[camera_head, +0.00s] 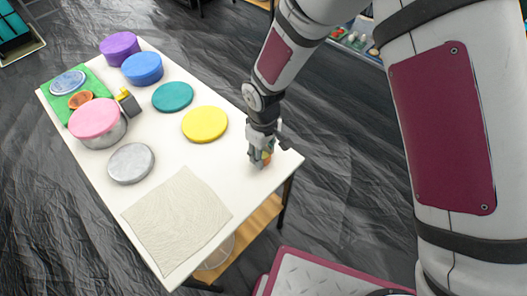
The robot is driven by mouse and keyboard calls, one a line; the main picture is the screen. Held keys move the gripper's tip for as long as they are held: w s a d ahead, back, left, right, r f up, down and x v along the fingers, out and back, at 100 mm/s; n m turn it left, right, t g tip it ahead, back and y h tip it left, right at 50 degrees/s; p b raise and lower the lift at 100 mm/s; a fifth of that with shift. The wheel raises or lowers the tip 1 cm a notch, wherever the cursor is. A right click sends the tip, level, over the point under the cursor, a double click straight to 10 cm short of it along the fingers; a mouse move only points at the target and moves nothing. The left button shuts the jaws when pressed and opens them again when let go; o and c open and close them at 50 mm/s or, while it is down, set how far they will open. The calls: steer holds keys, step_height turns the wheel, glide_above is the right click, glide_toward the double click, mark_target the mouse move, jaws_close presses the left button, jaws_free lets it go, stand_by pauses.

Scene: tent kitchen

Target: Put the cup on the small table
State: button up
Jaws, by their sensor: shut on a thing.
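My gripper (262,150) points down over the right corner of the white table (225,160). It is shut on a small orange and yellowish thing (266,158), seemingly the cup. The fingers hide most of this thing, so its shape is unclear. It is at or just above the tabletop; I cannot tell whether it touches. The white table is the only table clearly in view.
Nearby are a yellow lid (205,124), a teal lid (173,96), a grey lid (131,163) and a cream cloth (177,218). Pink (97,120), blue (142,68) and purple (119,46) lidded containers stand further left, by a green board (101,88).

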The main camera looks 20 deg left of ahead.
steer(key=o, duration=0.4)
steer(key=shift+f, duration=0.15)
steer(key=o, duration=0.4)
steer(key=shift+o, duration=0.2)
step_height(320, 180, up, 12)
steer(key=shift+r, duration=0.2)
